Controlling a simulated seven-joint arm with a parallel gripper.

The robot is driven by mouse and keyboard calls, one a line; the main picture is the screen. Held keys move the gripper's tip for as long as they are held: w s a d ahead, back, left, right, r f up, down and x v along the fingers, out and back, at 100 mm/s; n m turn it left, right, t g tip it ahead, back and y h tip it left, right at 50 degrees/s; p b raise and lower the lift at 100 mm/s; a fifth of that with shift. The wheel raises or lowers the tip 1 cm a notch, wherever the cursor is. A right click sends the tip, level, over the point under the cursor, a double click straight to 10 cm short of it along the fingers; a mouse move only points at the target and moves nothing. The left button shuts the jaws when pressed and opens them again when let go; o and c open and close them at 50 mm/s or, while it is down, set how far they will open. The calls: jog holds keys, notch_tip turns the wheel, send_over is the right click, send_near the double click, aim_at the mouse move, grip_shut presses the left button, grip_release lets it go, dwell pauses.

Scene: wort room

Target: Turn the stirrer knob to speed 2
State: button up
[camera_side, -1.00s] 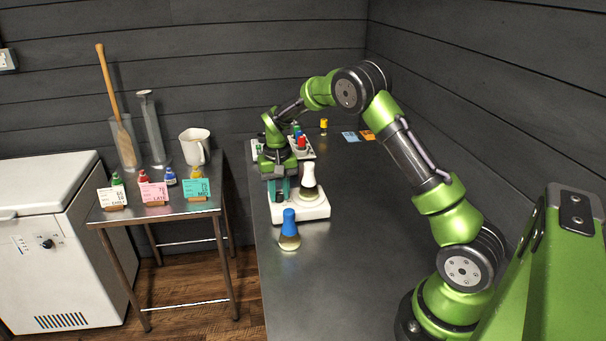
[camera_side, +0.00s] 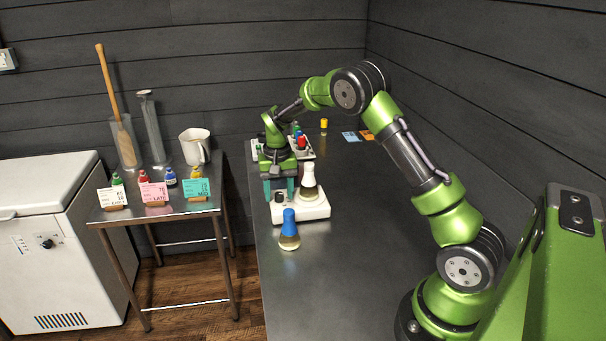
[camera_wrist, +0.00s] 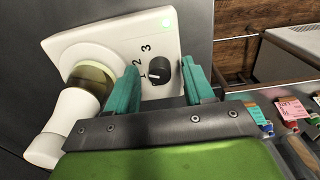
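The stirrer (camera_side: 312,212) is a white block on the dark bench, with a flask (camera_side: 308,185) standing on it. Its black knob (camera_wrist: 159,72) shows in the wrist view, with the digits 1, 2 and 3 printed along its left side. The knob's white mark lies on its left part and appears to point at the 1. My gripper (camera_wrist: 161,80) is open, with one teal finger on each side of the knob and visible gaps. In the side view the knob (camera_side: 279,197) shows below the fingers.
A flask with a blue top (camera_side: 289,230) stands in front of the stirrer. A rack with coloured caps (camera_side: 301,147) is behind my gripper. A metal side table (camera_side: 160,215) with cards, small bottles and a white jug (camera_side: 194,147) is at left. The bench at right is clear.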

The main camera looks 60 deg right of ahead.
aim_at(281, 198)
notch_tip(281, 198, up, 17)
dwell(0.7)
jog(key=s+a+r+n+t+y, duration=0.1)
jog(key=s+a+n+t, duration=0.1)
jog(key=s+a, duration=0.6)
jog(key=s+a+r+n+t+y, duration=0.1)
jog(key=s+a+n+t, duration=0.2)
jog(key=s+a, duration=0.6)
jog(key=s+t, duration=0.2)
jog(key=s, duration=0.5)
jog(key=shift+s+r, duration=0.3)
jog(key=shift+r, duration=0.1)
